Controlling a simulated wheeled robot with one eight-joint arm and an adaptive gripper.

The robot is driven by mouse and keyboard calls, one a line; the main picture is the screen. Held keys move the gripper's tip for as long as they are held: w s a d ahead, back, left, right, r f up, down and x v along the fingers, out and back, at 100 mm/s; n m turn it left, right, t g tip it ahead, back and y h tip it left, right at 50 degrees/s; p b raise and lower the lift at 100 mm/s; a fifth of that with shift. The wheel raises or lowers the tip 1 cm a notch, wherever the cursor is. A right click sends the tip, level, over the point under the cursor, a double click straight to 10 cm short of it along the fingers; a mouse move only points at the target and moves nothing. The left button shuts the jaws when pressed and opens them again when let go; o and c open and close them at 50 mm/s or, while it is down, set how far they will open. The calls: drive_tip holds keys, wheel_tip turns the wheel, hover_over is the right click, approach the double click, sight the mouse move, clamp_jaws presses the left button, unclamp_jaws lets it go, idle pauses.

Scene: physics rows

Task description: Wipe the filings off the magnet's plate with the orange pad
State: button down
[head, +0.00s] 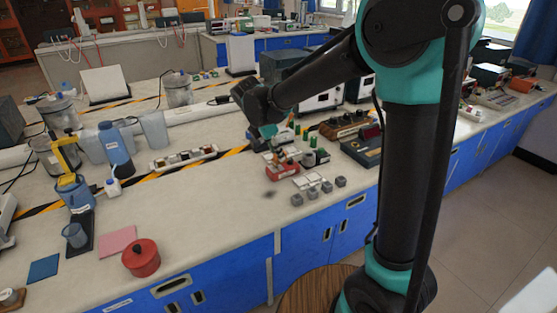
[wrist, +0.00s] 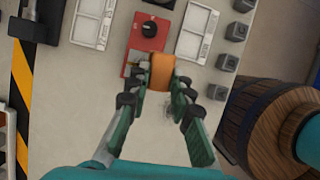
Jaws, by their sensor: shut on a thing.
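The orange pad (wrist: 162,72) is held between the fingertips of my gripper (wrist: 162,79) in the wrist view. The magnet looks to be the red box with a black knob (wrist: 148,34), just beyond the pad. A bit of pale metal, perhaps its plate (wrist: 131,62), shows left of the pad; the pad hides the rest there. I cannot tell whether the pad touches it. Faint grey specks, possibly filings (wrist: 178,103), show near the right finger. In the head view my gripper (head: 266,138) is over the bench behind the red box (head: 283,170), and the pad cannot be made out.
White trays (wrist: 92,22) (wrist: 199,30) flank the red box. Several grey blocks (head: 312,192) stand near the bench's front edge.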

drive_tip(key=shift+r, duration=1.65)
